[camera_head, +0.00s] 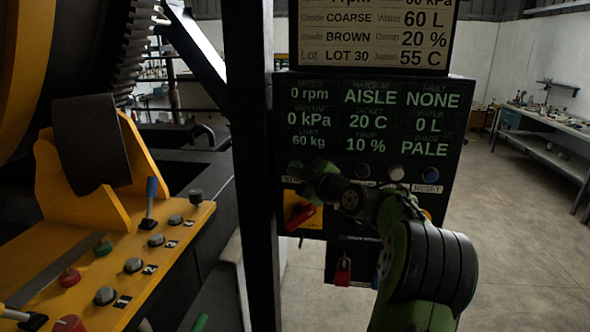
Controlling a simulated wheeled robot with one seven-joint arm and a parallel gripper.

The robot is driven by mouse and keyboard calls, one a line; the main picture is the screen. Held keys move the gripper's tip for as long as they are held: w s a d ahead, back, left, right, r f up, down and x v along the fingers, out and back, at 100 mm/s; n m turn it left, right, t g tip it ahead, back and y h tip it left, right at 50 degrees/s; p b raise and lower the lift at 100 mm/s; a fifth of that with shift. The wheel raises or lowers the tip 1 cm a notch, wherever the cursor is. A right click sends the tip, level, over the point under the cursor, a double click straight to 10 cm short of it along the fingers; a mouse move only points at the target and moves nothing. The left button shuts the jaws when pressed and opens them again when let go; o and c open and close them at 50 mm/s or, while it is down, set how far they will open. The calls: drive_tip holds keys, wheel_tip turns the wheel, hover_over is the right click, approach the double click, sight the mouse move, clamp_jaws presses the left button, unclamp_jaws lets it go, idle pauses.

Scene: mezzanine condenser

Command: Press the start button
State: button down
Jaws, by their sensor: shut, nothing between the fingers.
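The dark control panel (378,120) hangs in the middle, with a green-lettered display and a row of buttons below it. A label starting with "ST" (289,180) shows at the left end of the row. The start button above it is not clearly visible behind the dark end of my arm. My gripper (302,168) is small and dark in front of that end of the panel. It is shut and empty. I cannot tell whether it touches the button. A grey button (362,171), a white button (396,173) and a blue reset button (430,174) sit further right.
A red switch on a yellow plate (291,203) and a red padlock (343,271) are below the buttons. A black post (252,150) stands left of the panel. A yellow console (120,265) with knobs and a lever fills the left. Floor (530,240) is open at right.

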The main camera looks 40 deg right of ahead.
drive_tip(key=shift+w+d, duration=0.1)
drive_tip(key=shift+d, duration=0.05)
idle(0.4)
drive_tip(key=shift+s+a+b, duration=0.5)
drive_tip(key=shift+a+b, duration=0.2)
drive_tip(key=shift+b, duration=0.3)
drive_tip(key=s+a+b, duration=0.1)
drive_tip(key=a+b, duration=0.1)
drive_tip(key=s+a+b, duration=0.2)
idle(0.6)
